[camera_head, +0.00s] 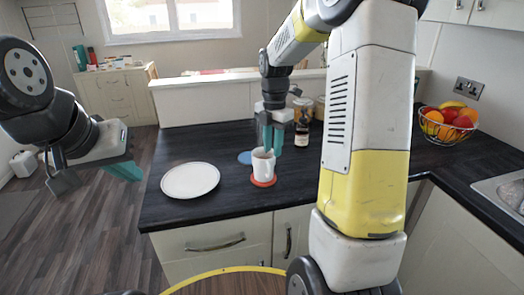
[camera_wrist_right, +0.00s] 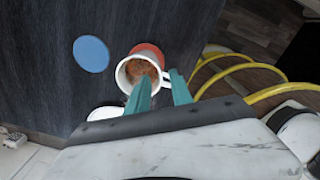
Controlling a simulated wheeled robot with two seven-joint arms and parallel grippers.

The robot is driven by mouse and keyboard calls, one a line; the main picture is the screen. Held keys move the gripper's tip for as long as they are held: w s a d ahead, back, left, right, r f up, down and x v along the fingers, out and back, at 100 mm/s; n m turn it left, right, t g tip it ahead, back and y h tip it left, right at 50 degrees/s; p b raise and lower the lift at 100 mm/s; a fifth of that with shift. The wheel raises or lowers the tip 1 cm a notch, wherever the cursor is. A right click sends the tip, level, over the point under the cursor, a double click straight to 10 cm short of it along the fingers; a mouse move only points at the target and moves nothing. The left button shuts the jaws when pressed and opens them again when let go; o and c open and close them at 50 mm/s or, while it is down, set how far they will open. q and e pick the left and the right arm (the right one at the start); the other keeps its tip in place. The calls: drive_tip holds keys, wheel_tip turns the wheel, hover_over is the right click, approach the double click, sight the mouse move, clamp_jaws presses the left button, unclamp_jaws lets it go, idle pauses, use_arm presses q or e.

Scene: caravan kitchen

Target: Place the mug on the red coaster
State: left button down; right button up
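The white mug (camera_head: 262,166) with brown contents is upright over the red coaster (camera_head: 264,182) on the dark counter. Its base appears to rest on the coaster, though a small gap cannot be ruled out. In the right wrist view the mug (camera_wrist_right: 129,73) covers part of the red coaster (camera_wrist_right: 149,49). My right gripper (camera_head: 272,150) points down at the mug's rim and handle. Its teal fingers (camera_wrist_right: 162,76) are apart, one over the rim and one past the handle; contact is unclear. My left gripper (camera_head: 95,178) is open and empty, left of the counter.
A blue coaster (camera_head: 245,158) lies behind the mug and a white plate (camera_head: 190,181) to its left. A dark bottle (camera_head: 302,126) and jars stand behind right. A fruit bowl (camera_head: 448,124) and sink (camera_head: 505,190) are further right. The counter's front edge is close.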

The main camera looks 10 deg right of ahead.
wheel_tip(320, 180, up, 7)
drive_tip(key=s+a+r+m+t, duration=0.2)
drive_tip(key=s+r+m, duration=0.4)
drive_tip(key=s+m, duration=0.4)
drive_tip(key=s+a+f+m+t+y, duration=0.1)
drive_tip(key=s+m+t, duration=0.3)
drive_tip(key=s+m, duration=0.8)
drive_tip(key=shift+s+a+f+m+y, duration=0.3)
drive_tip(key=shift+a+m+y, duration=0.3)
drive_tip(key=shift+m, duration=0.4)
